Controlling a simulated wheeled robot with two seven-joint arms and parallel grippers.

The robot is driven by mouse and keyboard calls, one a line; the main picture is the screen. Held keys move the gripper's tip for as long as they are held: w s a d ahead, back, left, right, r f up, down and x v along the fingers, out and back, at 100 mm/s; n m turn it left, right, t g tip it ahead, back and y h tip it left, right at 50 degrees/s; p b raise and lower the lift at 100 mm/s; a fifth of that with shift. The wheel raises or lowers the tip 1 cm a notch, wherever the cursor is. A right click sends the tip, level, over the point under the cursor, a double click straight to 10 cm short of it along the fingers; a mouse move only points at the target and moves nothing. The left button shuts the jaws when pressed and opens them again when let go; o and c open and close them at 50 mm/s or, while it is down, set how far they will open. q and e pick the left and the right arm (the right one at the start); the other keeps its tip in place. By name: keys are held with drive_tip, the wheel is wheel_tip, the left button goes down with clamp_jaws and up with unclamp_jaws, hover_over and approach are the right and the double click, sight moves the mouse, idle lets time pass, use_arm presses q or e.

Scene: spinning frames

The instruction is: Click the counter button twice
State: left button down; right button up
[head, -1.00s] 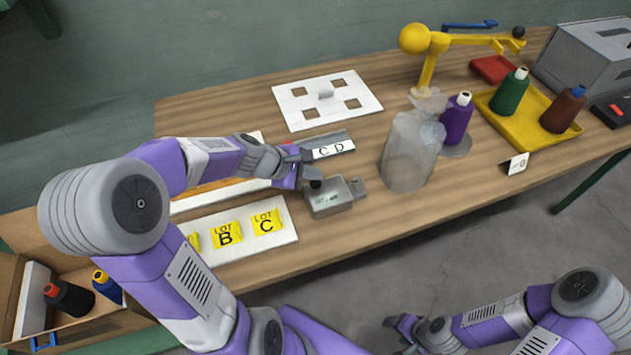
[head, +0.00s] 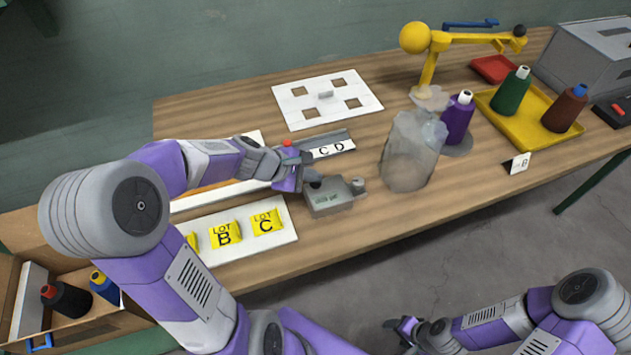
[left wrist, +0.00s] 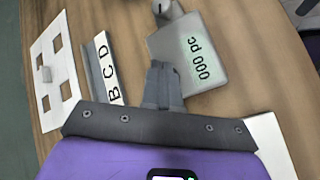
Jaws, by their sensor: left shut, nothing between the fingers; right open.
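The counter (head: 330,203) is a small grey box near the middle of the table's front part. In the left wrist view the counter (left wrist: 205,65) shows a green display reading "000 pc". A grey knob sticks out at its far end in that view. My left gripper (head: 313,181) is shut and empty at the counter's left end. In the left wrist view its fingertips (left wrist: 162,72) overlap the counter's near edge; I cannot tell whether they touch it. A counter button is not clearly visible. My right gripper (head: 402,328) is open and empty, off the table's front.
A label rail (head: 335,147) lies just behind the counter. A white board with yellow lot cards (head: 226,235) lies left of it. A translucent grey bag-like object (head: 408,155) stands to the right. A white board with square holes (head: 350,83) lies at the back.

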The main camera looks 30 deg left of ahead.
sight(312, 184)
use_arm(q)
drive_tip(key=shift+f+b, duration=0.35)
drive_tip(key=shift+f, duration=0.1)
drive_tip(key=shift+r, duration=0.15)
idle(0.4)
drive_tip(key=shift+r+p, duration=0.95)
drive_tip(key=shift+p, duration=0.05)
wheel_tip(312, 184, up, 5)
drive_tip(key=p, duration=0.4)
drive_tip(key=shift+p, duration=0.35)
idle(1.8)
